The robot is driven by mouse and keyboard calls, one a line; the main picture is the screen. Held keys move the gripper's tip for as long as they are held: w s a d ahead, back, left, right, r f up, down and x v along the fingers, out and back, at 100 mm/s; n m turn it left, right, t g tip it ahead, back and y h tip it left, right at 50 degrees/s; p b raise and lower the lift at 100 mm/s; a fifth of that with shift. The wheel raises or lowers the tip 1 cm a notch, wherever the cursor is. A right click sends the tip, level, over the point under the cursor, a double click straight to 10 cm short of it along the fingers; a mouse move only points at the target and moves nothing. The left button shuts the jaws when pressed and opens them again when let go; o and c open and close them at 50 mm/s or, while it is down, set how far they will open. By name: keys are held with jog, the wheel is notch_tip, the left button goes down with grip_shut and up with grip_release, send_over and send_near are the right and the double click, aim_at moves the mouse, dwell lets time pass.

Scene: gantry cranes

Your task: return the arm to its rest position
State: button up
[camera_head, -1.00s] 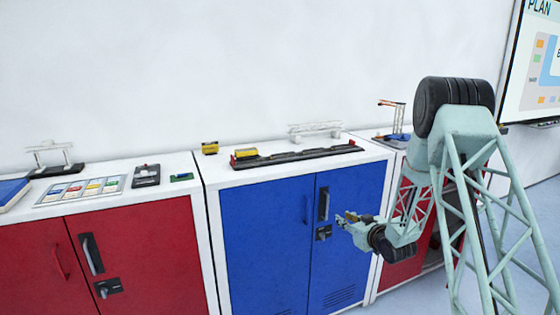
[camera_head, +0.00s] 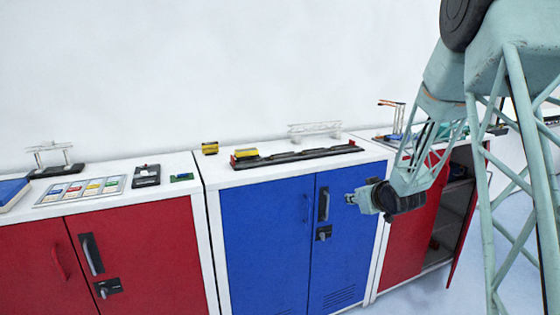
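My arm comes in from the upper right on its pale green lattice links. My gripper (camera_head: 352,199) is at the end of the arm, in front of the upper right part of the blue cabinet (camera_head: 262,245). It points left and sits below the level of the cabinet top. It is small and seen nearly end-on, so I cannot tell whether its fingers are open or shut. I see nothing hanging from it.
A dark track with a yellow block (camera_head: 247,154) lies on the blue cabinet, with a white gantry (camera_head: 314,130) behind. The left red cabinet (camera_head: 140,250) carries a card tray (camera_head: 82,190). The right red cabinet (camera_head: 408,235) has an open door (camera_head: 468,215).

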jog(key=s+r+m+g+h, duration=0.1)
jog(key=s+r, duration=0.5)
jog(key=s, duration=0.4)
jog(key=s+a+r+m+g, duration=0.15)
jog(key=s+r, duration=0.35)
jog(key=s, duration=0.5)
jog(key=s+r+g+h, duration=0.1)
jog(key=s+r+g, duration=0.1)
jog(key=s+r, duration=0.55)
jog(key=s+a+g, duration=0.2)
jog(key=s+a, duration=0.1)
jog(key=s, duration=1.7)
jog(key=s+a+m+g, duration=0.1)
jog(key=s+a+g, duration=0.1)
jog(key=s, duration=1.9)
jog(key=shift+a+f+y, duration=0.4)
jog(key=shift+a+f, duration=0.05)
jog(key=shift+w, duration=0.1)
